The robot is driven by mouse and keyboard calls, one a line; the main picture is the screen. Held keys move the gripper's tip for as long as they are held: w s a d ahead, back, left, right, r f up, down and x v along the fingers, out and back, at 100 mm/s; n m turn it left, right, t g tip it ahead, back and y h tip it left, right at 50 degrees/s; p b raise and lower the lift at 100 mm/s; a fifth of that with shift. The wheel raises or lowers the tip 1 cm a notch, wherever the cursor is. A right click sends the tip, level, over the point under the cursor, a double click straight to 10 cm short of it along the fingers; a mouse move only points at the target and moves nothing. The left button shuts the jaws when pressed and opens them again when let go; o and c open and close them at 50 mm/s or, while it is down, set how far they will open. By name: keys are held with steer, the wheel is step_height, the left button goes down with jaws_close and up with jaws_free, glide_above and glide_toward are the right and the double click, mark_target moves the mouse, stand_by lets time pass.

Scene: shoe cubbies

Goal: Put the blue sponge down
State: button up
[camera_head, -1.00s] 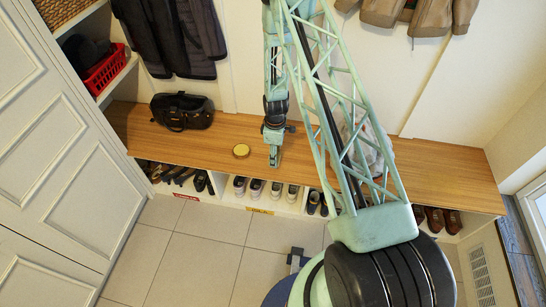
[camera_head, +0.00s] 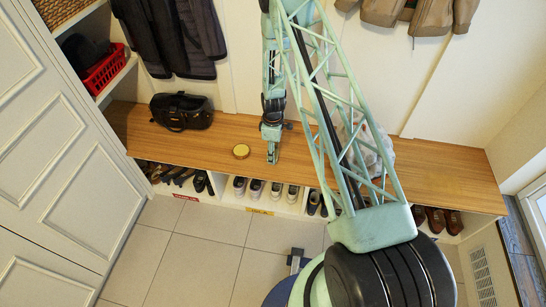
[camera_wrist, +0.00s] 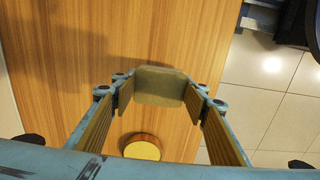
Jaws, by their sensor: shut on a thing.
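My gripper (camera_head: 272,152) is over the wooden bench (camera_head: 325,155), pointing down near its front edge. In the wrist view, my gripper (camera_wrist: 160,100) is shut on a rounded block between its fingertips, which I take to be the sponge (camera_wrist: 160,85). It looks olive-grey rather than blue in this light. In the head view the sponge is too small or hidden to make out. Whether it touches the bench surface I cannot tell.
A round yellow-topped tin (camera_head: 241,151) stands on the bench close left of my gripper. A black bag (camera_head: 182,112) sits farther left. A pale bag (camera_head: 370,150) is partly hidden behind my arm. Shoes fill cubbies below. The bench's right end is clear.

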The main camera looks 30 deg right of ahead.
steer(key=shift+f, duration=0.9)
steer(key=shift+f, duration=0.1)
steer(key=o, duration=0.9)
steer(key=shift+r+p, duration=0.8)
steer(key=shift+r, duration=5.3)
steer(key=shift+r, duration=0.1)
